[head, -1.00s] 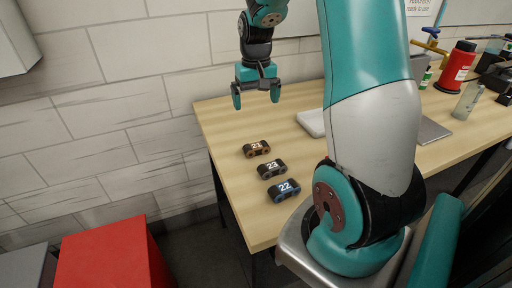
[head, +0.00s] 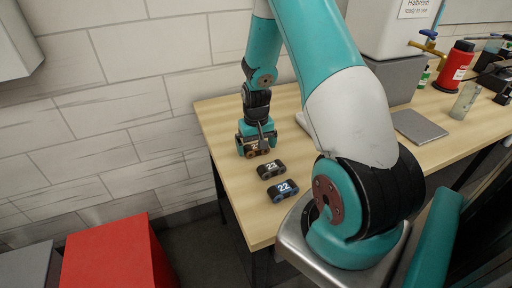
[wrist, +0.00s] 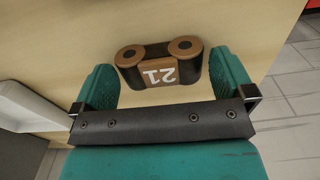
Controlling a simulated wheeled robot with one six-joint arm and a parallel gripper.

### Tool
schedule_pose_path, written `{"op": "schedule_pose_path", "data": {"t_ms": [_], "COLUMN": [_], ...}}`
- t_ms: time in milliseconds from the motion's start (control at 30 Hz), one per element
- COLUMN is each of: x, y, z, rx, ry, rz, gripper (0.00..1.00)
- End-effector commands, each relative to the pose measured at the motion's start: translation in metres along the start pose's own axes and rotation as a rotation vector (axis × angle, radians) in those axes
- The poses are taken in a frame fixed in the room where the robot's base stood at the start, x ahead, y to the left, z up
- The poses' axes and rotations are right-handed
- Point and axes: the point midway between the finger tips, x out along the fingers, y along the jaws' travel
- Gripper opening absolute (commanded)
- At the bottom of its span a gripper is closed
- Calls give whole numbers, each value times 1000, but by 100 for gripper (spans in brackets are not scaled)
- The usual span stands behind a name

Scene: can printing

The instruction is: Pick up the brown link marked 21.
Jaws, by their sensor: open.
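The brown link marked 21 (wrist: 158,66) lies on the wooden table between the two teal fingers in the wrist view. Its number reads upside down there. In the head view the link (head: 254,150) is partly hidden by my gripper. My gripper (head: 256,146) is lowered over it at the table's left part. In the wrist view my gripper (wrist: 165,88) is open, with one finger near each end of the link.
The link marked 23 (head: 271,167) and the bluish link marked 22 (head: 283,190) lie on the table (head: 235,203) just in front. A grey plate (head: 419,127), a red bottle (head: 455,66) and a clear bottle (head: 465,101) stand or lie farther right. A red box (head: 115,258) stands off the table.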

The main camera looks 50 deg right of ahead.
Motion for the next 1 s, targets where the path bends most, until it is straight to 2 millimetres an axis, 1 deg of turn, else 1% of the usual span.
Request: {"op": "schedule_pose_path", "data": {"t_ms": [100,300,333,367,400,500,833,933,1000], "x": [8,9,9,9,9,9,6,0,-10], "y": [0,0,0,0,0,0,0,0,0], "z": [0,0,0,0,0,0,-1,-1,-1], "rx": [0,0,0,0,0,0,0,0,0], "ry": [0,1,1,1,1,1,2,2,5], "rz": [0,0,0,0,0,0,0,0,0], "gripper": [100,100,98,91,82,60,60,60,60]}}
